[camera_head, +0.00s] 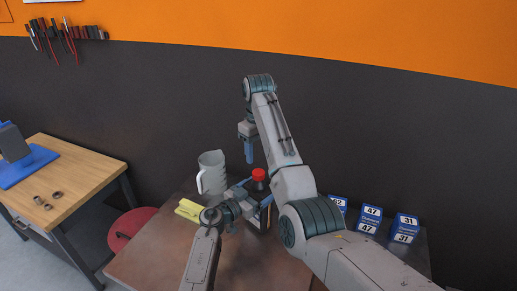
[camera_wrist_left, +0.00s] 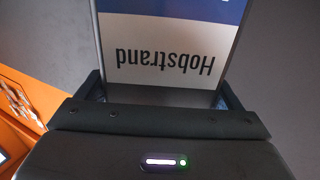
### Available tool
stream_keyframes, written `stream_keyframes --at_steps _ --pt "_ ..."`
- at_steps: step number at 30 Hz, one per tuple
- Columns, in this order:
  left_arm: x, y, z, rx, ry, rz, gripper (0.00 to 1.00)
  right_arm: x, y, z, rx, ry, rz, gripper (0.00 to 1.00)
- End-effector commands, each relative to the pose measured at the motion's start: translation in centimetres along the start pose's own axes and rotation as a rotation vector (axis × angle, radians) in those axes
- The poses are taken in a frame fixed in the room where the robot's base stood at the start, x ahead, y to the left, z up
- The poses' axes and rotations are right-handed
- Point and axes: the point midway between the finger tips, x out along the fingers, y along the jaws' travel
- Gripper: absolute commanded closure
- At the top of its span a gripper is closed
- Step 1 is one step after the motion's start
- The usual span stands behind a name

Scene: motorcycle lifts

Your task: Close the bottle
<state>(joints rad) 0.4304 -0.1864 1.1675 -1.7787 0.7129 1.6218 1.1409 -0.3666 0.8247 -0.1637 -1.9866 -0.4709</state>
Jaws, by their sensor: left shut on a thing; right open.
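The bottle (camera_head: 260,187) stands on the brown table, dark with a red cap (camera_head: 258,174) at its top; I cannot tell whether the cap is tight. My left gripper (camera_head: 254,195) is shut on the bottle's body, which is partly hidden by the gripper.
A grey-white measuring jug (camera_head: 211,173) and a yellow cloth-like item (camera_head: 189,209) are left of the bottle on the table (camera_head: 150,256). Several blue numbered boxes (camera_head: 370,218) stand at the right. A wooden workbench (camera_head: 75,170) and red stool (camera_head: 130,224) are further left.

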Motion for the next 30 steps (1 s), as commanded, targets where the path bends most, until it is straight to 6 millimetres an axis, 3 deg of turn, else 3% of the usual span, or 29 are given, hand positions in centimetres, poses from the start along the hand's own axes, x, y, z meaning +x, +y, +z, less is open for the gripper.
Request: stream_keyframes --at_steps 6,13,19,30 --pt "-0.04 0.03 0.19 -0.001 -0.003 0.0 0.77 -0.29 -0.02 0.0 -0.409 0.001 0.0 0.47" --pt "-0.04 0.04 0.19 -0.001 -0.003 0.0 0.77 -0.49 -0.02 0.01 -0.722 0.001 0.001 0.47" --pt "-0.04 0.03 0.19 -0.001 -0.003 0.0 0.77 -0.55 -0.02 0.02 -0.826 0.001 0.001 0.47" --pt "-0.04 0.04 0.19 -0.001 -0.003 0.0 0.77 -0.41 -0.03 0.02 -0.832 0.0 0.0 0.47"
